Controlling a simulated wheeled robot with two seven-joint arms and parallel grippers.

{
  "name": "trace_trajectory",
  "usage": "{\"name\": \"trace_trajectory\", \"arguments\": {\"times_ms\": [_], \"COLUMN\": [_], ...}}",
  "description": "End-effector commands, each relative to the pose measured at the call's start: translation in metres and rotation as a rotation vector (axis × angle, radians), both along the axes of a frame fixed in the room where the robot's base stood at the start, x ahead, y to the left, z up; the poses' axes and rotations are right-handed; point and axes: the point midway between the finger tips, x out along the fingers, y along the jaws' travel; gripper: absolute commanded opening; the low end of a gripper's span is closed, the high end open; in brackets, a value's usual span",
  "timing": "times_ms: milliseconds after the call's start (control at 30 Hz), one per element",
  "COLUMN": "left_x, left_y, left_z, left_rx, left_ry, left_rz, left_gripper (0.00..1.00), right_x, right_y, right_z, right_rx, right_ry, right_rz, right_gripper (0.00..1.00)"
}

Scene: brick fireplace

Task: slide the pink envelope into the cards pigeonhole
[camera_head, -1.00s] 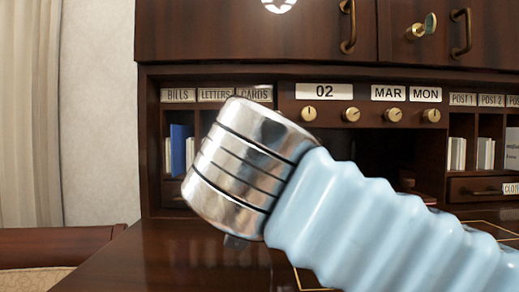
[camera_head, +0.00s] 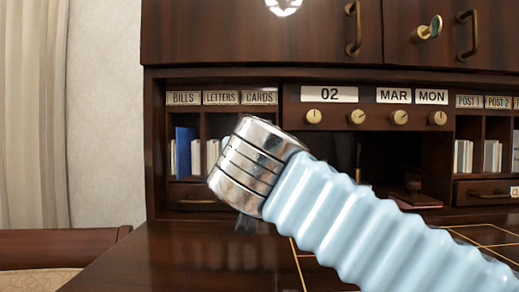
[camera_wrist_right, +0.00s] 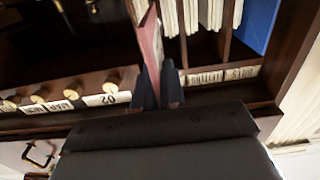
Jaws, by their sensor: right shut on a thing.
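The pink envelope (camera_wrist_right: 151,42) is a thin upright sheet in the right wrist view, with my right gripper (camera_wrist_right: 160,82) shut on its near end. Its far part reaches up the picture at the cards pigeonhole's mouth; I cannot tell how deep it lies. The CARDS label (camera_head: 259,97) is at the right of three pigeonholes in the head view. My right arm covers much of the opening below, and the envelope is hidden there. My left gripper is in neither view.
The BILLS label (camera_head: 183,98) and LETTERS label (camera_head: 221,98) mark the neighbouring pigeonholes. A blue item (camera_head: 184,153) stands in the bills one. Small brass knobs (camera_head: 357,117) line the panel to the right. The desk top (camera_head: 180,257) is clear at front left.

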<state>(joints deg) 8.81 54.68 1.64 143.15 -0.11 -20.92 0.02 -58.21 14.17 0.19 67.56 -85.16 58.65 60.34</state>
Motion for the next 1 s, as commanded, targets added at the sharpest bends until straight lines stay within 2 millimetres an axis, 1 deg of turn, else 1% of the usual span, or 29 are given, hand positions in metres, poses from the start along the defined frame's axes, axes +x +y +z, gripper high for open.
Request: {"name": "trace_trajectory", "arguments": {"times_ms": [100,1000], "left_x": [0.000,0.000], "left_y": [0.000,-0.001], "left_z": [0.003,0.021], "left_rx": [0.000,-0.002], "left_ry": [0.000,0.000], "left_rz": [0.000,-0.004], "left_gripper": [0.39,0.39], "right_x": [0.010,0.083], "right_y": [0.000,0.000], "right_z": [0.001,-0.001], "right_rx": [0.000,-0.001], "right_ry": [0.000,0.001], "right_rz": [-0.002,-0.002], "right_gripper": [0.00,0.00]}}
